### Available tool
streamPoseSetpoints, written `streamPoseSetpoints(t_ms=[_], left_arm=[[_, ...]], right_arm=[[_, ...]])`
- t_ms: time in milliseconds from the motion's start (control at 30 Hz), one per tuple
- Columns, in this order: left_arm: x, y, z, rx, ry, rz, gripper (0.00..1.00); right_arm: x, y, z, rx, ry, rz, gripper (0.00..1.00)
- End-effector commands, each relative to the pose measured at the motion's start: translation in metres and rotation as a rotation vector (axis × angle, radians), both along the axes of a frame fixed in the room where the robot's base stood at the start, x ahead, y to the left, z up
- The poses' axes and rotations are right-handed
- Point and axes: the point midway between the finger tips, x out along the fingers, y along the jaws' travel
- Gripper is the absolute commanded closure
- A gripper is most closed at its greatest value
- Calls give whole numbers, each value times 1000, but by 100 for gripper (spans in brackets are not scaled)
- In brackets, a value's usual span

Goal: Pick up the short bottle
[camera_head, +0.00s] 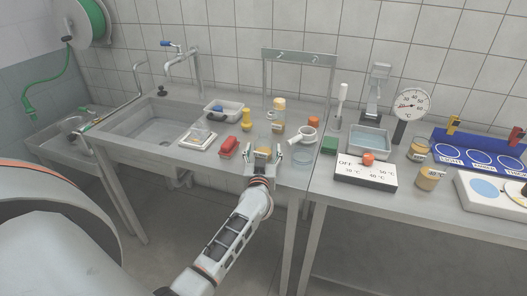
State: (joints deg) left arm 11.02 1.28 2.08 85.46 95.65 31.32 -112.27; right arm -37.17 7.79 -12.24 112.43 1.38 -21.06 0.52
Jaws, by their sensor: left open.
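My left gripper (264,153) is open at the front edge of the steel counter. Its fingers stand either side of a small amber object (263,151), which may be the short bottle. The gripper partly hides it, and I cannot tell whether the fingers touch it. A taller bottle with amber contents (279,106) stands behind it. My right gripper is not in view.
A red block (229,147) and a small scale (197,138) lie left of the gripper. A yellow object (247,119) stands behind. The sink (160,125) is farther left.

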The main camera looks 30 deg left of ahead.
Motion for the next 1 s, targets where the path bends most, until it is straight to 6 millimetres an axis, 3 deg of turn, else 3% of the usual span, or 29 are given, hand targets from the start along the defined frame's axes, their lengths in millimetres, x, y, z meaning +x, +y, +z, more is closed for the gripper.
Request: streamPoseSetpoints(t_ms=[200,367,400,1000], left_arm=[[1,0,0,0,0,0,36],[0,0,0,0,0,0,78],[0,0,0,0,0,0,81],[1,0,11,-1,-3,-1,81]], right_arm=[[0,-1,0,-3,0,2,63],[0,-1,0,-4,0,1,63],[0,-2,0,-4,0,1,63],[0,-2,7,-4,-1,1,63]])
